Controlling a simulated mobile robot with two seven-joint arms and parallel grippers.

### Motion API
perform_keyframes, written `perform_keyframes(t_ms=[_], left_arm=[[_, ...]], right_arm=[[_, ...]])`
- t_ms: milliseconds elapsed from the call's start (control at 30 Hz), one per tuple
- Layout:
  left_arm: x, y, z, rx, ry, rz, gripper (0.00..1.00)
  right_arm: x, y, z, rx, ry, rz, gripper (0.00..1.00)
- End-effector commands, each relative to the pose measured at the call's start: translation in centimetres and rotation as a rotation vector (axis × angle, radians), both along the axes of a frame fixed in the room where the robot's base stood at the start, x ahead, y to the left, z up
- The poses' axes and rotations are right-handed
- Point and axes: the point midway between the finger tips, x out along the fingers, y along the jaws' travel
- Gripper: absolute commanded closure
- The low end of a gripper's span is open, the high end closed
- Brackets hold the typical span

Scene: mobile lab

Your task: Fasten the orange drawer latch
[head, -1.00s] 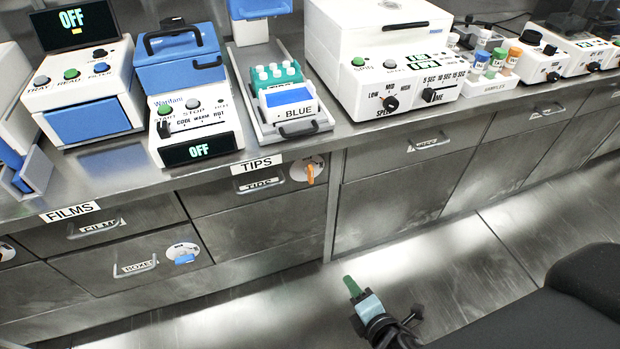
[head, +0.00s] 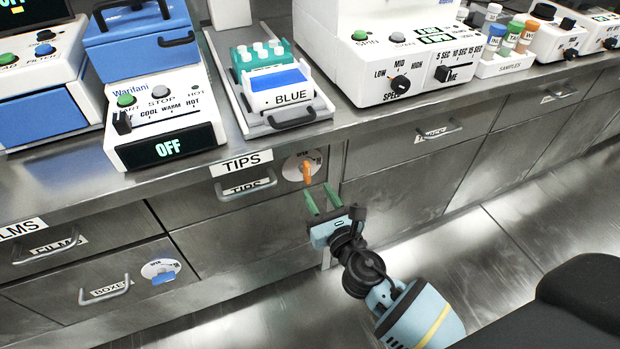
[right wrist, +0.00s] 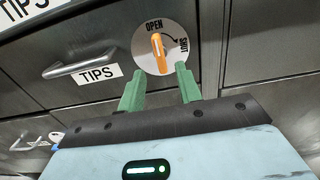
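The orange drawer latch (head: 307,171) is on a round plate on the TIPS drawer front, right of its handle. In the right wrist view the latch (right wrist: 158,54) stands nearly upright, its upper end toward OPEN; an arrow curves right to SHUT. The TIPS drawer (head: 246,186) looks closed. My right gripper (head: 322,196) is just below the latch, green fingers pointing up at it. In the right wrist view its fingers (right wrist: 160,85) are apart and empty, with the latch ahead between them, apparently untouched. My left gripper is not in view.
A BOXES drawer with a blue latch (head: 164,277) is lower left, under the FILMS drawer (head: 48,247). The counter edge overhangs the drawers. On it stand a tip rack marked BLUE (head: 283,91) and several machines. The floor in front is clear.

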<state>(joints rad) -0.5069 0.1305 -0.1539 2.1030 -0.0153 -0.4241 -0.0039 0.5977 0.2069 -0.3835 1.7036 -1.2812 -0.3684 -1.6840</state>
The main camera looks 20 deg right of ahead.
Motion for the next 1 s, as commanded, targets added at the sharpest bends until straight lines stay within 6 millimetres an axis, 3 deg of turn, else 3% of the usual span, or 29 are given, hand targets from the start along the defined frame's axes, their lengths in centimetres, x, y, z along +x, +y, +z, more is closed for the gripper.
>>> perform_keyframes(t_ms=[333, 767, 1000], left_arm=[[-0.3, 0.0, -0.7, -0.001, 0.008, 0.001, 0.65], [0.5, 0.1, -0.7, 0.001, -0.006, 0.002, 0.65], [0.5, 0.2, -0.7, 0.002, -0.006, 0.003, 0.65]], right_arm=[[4.8, 0.2, -0.1, 0.002, 0.001, -0.001, 0.65], [5.7, 0.2, 0.0, 0.002, 0.001, 0.000, 0.65], [5.6, 0.2, 0.0, 0.002, 0.001, 0.000, 0.97]])
